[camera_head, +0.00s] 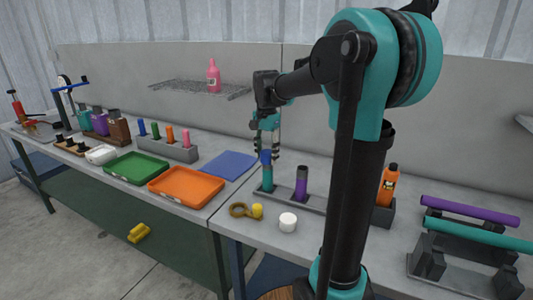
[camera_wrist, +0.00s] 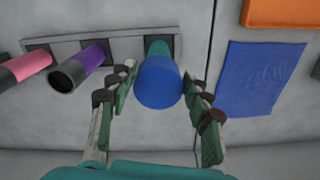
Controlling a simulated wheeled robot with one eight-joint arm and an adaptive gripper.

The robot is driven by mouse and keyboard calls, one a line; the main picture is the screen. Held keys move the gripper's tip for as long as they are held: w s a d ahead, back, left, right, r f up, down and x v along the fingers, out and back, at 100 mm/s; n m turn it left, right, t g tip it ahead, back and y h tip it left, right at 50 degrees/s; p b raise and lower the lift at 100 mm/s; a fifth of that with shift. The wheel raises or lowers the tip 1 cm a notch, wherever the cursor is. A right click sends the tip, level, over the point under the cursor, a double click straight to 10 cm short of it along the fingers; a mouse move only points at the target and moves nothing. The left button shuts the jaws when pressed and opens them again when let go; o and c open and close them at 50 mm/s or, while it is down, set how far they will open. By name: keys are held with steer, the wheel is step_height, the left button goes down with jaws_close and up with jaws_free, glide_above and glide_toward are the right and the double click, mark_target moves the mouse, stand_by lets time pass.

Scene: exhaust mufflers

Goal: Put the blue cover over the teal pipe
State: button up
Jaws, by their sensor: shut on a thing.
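My gripper (camera_head: 266,146) points down above the teal pipe (camera_head: 267,180), shut on the blue cover (camera_head: 266,157). In the wrist view the blue cover (camera_wrist: 160,84) sits between my two fingers (camera_wrist: 159,80), with its round end facing the camera. The teal pipe stands upright in a grey rack (camera_head: 285,194). In the wrist view only a small part of the teal pipe (camera_wrist: 158,46) shows behind the cover. The cover is in line with the pipe's top; I cannot tell whether it touches or surrounds it.
A purple pipe (camera_head: 301,184) stands beside the teal one; a pink pipe (camera_wrist: 25,65) shows in the wrist view. A yellow ring tool (camera_head: 239,210) and white cap (camera_head: 288,222) lie in front. A blue mat (camera_head: 228,165) and orange tray (camera_head: 186,186) lie left.

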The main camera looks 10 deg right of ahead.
steer(key=shift+f, duration=1.2)
stand_by(0.6)
steer(key=o, duration=0.9)
